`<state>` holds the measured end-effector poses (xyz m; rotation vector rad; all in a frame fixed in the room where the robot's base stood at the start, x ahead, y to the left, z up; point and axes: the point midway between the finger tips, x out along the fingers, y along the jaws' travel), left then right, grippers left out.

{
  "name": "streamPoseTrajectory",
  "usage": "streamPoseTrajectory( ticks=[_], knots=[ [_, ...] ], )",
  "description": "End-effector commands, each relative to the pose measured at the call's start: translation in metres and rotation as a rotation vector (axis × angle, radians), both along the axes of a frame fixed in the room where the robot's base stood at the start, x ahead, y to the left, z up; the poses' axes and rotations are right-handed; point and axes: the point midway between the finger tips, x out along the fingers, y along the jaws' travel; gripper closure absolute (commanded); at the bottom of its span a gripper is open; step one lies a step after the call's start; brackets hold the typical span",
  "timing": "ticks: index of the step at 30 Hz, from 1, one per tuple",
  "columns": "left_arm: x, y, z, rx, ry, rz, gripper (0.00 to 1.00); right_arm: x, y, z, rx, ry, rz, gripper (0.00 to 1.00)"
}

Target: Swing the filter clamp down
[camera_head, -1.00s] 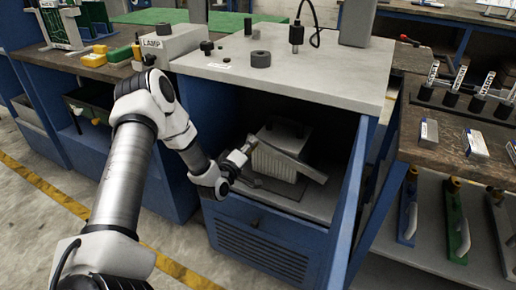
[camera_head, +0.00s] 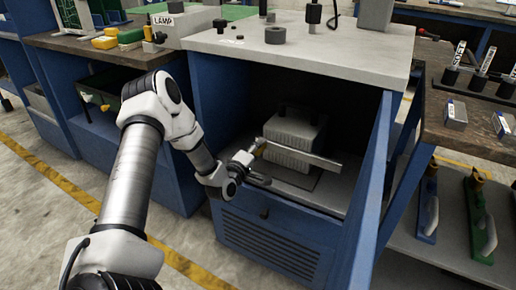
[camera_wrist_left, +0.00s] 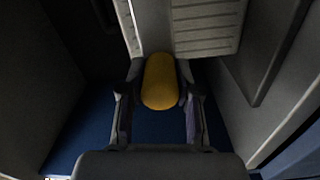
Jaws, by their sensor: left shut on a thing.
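The filter clamp (camera_head: 312,159) is a pale flat bar across the front of the ribbed grey filter block (camera_head: 288,139) inside the open cabinet. It slopes slightly down to the right. Its yellow handle is at the left end. My left gripper (camera_head: 250,155) is shut on this handle, beside the filter's left front. In the left wrist view, the yellow handle (camera_wrist_left: 160,82) lies between the two fingers, with the ribbed filter (camera_wrist_left: 207,24) just beyond. The fingers partly hide the handle in the head view. My right gripper is out of view.
The open blue cabinet door (camera_head: 372,190) stands to the right of the filter. The cabinet's pale top (camera_head: 340,60) is above, holding several dark round parts. The cabinet's left wall is close to my left forearm. A vented blue panel (camera_head: 268,245) is below.

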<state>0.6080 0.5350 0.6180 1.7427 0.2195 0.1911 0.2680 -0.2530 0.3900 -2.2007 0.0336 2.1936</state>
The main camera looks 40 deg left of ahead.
Motion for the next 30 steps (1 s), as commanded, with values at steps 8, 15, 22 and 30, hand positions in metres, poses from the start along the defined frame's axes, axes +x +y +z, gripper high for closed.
streamPoseTrajectory(
  ticks=[8,15,22,30],
  knots=[
    [0.001,0.000,0.000,0.001,0.000,0.000,0.42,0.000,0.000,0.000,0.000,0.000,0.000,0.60],
    [-0.003,-0.001,-0.001,-0.001,0.002,-0.001,0.42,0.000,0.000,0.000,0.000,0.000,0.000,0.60],
    [-0.046,-0.011,-0.002,-0.009,0.003,0.003,0.42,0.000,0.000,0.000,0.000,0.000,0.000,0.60],
    [-0.103,-0.025,-0.001,-0.005,0.000,0.003,0.42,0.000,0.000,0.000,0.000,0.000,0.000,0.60]
  ],
)
